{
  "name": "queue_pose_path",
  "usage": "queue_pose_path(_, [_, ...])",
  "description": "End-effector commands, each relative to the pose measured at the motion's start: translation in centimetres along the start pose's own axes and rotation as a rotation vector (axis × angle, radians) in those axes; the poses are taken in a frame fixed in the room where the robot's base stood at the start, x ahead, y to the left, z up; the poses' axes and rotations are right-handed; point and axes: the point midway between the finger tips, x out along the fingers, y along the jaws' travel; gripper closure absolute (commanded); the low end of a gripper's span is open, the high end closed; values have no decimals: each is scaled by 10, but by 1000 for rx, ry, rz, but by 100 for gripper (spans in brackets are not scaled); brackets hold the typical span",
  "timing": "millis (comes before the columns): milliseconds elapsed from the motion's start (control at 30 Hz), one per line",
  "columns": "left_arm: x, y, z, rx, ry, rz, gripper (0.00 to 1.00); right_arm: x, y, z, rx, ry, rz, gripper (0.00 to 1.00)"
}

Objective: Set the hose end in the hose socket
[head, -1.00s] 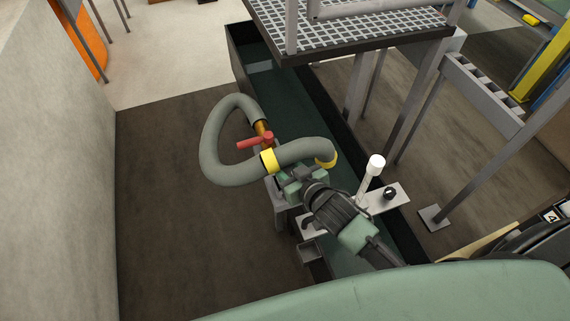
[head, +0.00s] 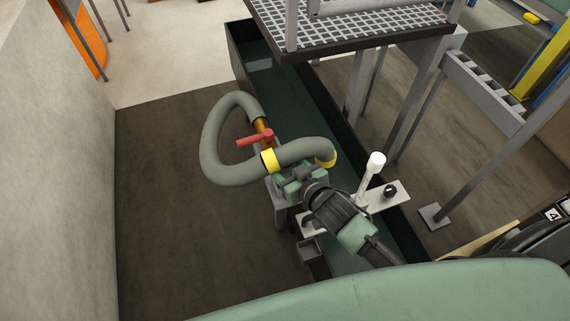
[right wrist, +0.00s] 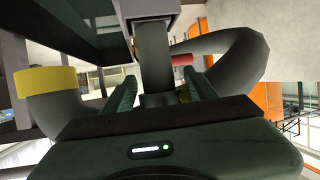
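The grey hose (head: 212,145) loops from a brass fitting (head: 263,127) with a red handle (head: 254,139), back over my right gripper. It has a yellow band (head: 269,160) near the gripper and a yellow collar (head: 328,161) at its right, bent end. In the right wrist view a yellow collar (right wrist: 45,83) shows at the left, apart from the fingers. My right gripper (right wrist: 158,92) has its fingers on both sides of a dark grey tube (right wrist: 154,55); whether they press on it I cannot tell. I cannot make out the hose socket for certain. My left gripper is out of view.
A white-capped post (head: 375,167) and a black knob (head: 390,191) stand on a pale plate (head: 400,199), right of my right gripper. The long dark flume (head: 285,85) runs behind. A grated platform (head: 355,28) overhangs it. The floor at left (head: 165,230) is clear.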

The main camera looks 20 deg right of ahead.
Motion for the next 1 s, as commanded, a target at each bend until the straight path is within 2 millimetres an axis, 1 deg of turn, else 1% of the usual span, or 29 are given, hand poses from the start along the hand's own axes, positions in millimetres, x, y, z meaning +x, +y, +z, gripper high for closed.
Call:
queue_pose_path(200, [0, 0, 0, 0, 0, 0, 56, 0, 0, 1, 0, -3, 1, 40])
queue_pose_path(267, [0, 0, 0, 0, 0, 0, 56, 0, 0, 5, 1, -11, 1, 40])
queue_pose_path(367, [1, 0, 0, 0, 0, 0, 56, -5, 0, 5, 1, -10, 1, 40])
queue_pose_path(467, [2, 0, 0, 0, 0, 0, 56, -18, 0, 5, 1, -9, 1, 40])
queue_pose_path(600, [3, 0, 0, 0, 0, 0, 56, -44, 0, 4, 1, -7, 0, 40])
queue_pose_path(733, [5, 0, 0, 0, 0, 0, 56, -64, 0, 3, 0, -5, 1, 40])
queue_pose_path(867, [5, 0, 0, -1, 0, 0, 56, -75, 0, 2, 0, -4, 1, 40])
queue_pose_path(1000, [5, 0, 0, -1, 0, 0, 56, -78, 0, 1, -1, -2, 1, 40])
